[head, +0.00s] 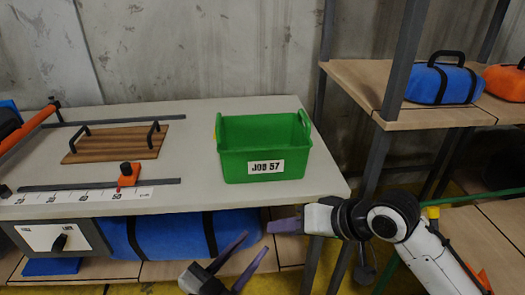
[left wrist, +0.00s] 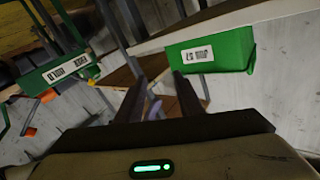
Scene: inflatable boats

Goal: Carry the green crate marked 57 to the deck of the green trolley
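The green crate (head: 235,165), labelled JOB 57, stands upright on the pale bench top near its right end, with raised handles at both ends. It appears to be the green box (left wrist: 228,48) in the left wrist view. My left gripper (head: 240,262) is below the bench's front edge, its fingers apart and empty; they also show in the left wrist view (left wrist: 158,92). My right gripper (head: 285,226) is in front of the bench's right corner, clear of the crate; its finger spread is unclear. A green rail (head: 485,197) shows at the right; I cannot tell whether it is the trolley.
On the bench (head: 200,120) lie a wooden board with handles (head: 115,143) and an orange clamp (head: 127,176). A rack (head: 440,117) holds a blue bag (head: 440,83). Another labelled green object (left wrist: 50,78) shows in the left wrist view.

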